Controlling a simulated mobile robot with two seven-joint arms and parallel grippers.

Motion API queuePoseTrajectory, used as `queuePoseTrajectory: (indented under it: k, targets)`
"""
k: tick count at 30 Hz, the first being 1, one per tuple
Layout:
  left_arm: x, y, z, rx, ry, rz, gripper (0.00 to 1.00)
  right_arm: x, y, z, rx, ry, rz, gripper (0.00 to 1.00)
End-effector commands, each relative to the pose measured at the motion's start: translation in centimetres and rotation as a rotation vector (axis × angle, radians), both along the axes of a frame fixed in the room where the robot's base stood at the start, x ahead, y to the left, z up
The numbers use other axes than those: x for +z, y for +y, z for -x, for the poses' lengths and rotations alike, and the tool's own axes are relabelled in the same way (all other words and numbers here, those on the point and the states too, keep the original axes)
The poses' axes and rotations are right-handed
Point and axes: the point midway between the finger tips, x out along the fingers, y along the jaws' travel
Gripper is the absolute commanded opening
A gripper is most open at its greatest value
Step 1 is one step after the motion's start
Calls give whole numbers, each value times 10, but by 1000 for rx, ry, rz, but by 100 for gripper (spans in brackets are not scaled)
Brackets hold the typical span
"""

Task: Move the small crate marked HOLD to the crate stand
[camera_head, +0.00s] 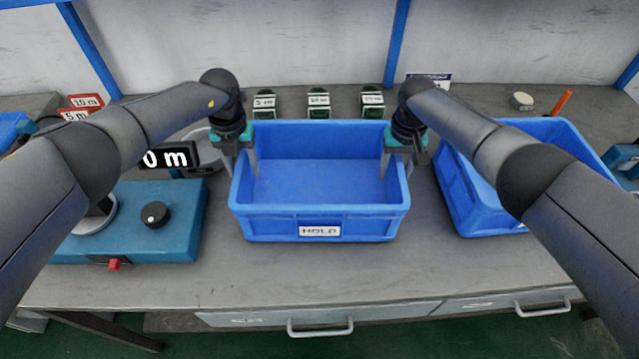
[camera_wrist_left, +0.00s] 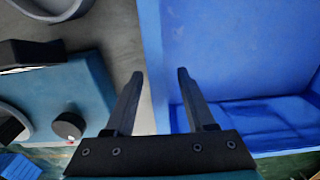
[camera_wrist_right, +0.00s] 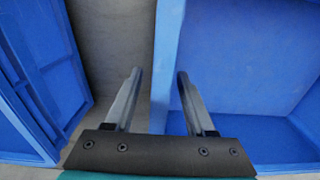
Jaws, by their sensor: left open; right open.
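The small blue crate marked HOLD (camera_head: 320,222) stands upright and empty on the grey workbench, its label facing me. My left gripper (camera_head: 247,165) is at the crate's left wall; in the left wrist view its open fingers (camera_wrist_left: 160,95) have the wall (camera_wrist_left: 157,60) between them. My right gripper (camera_head: 394,168) is at the right wall; in the right wrist view its open fingers (camera_wrist_right: 160,95) also straddle the wall (camera_wrist_right: 166,60). Neither gripper is shut on the crate. I cannot make out the crate stand.
A second blue crate (camera_head: 455,190) stands close on the right, partly behind my right arm. A blue machine with a black knob (camera_head: 155,214) and a display (camera_head: 168,157) are on the left. Several green labelled items (camera_head: 318,104) line the back. The bench front (camera_head: 320,285) is clear.

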Motion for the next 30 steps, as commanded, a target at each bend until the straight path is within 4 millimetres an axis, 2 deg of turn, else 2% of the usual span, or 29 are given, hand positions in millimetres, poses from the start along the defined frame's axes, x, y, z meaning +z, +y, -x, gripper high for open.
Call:
queuePoseTrajectory:
  k: [5,15,30]
  targets:
    - [-8,0,1,1,1,-1,55,-7,0,0,1,0,1,55]
    - [-9,0,0,0,0,0,55,-9,0,0,0,-1,1,55]
    - [-9,0,0,1,0,0,0,-8,0,0,0,-1,1,0]
